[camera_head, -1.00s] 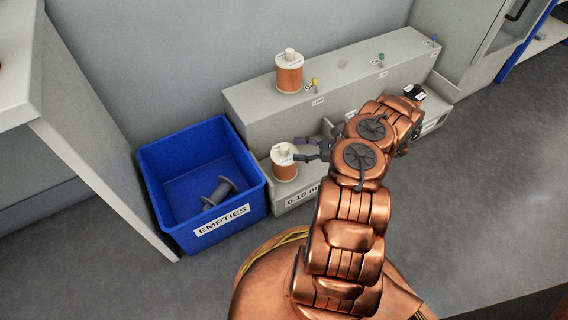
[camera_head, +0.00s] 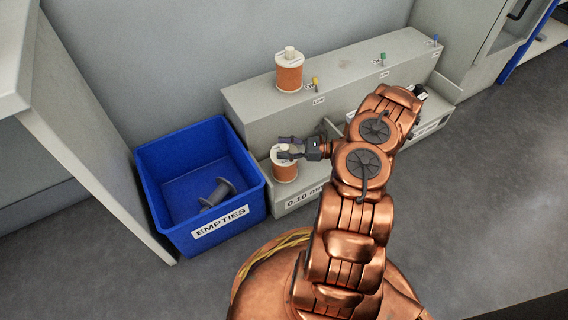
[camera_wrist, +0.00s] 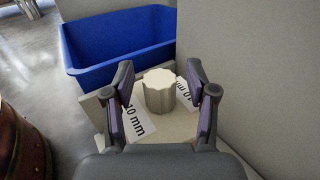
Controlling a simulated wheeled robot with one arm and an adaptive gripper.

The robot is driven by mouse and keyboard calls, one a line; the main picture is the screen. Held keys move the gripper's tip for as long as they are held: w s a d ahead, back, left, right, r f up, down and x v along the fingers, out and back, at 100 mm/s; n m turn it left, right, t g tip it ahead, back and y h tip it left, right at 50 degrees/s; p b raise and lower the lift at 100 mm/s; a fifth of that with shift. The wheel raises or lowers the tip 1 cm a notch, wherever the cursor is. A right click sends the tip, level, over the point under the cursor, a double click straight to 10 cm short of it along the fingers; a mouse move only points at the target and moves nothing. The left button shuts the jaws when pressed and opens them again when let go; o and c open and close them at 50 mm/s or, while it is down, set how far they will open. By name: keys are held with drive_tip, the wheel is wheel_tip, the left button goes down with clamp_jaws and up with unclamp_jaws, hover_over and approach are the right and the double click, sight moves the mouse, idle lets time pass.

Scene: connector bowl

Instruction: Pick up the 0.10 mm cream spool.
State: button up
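The 0.10 mm cream spool (camera_head: 284,171) stands upright on the low step at the left end of the grey rack, with copper-coloured wire below its cream top. My gripper (camera_head: 290,148) reaches over its top from the right. In the wrist view the spool's cream ridged knob (camera_wrist: 159,92) stands between the two open fingers of my gripper (camera_wrist: 163,88), with a gap on each side. The white top label, partly hidden by the fingers, shows "mm". The spool's wound body is hidden in the wrist view.
A blue bin (camera_head: 258,196) marked EMPTIES stands left of the spool, holding an empty dark spool (camera_head: 218,191). Another copper-wound spool (camera_head: 289,76) stands on the rack's upper ledge (camera_head: 350,71), beside yellow, green and blue pegs. A grey wall rises behind.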

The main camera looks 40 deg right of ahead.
clamp_jaws()
drive_tip(key=shift+r, duration=0.15)
idle(0.6)
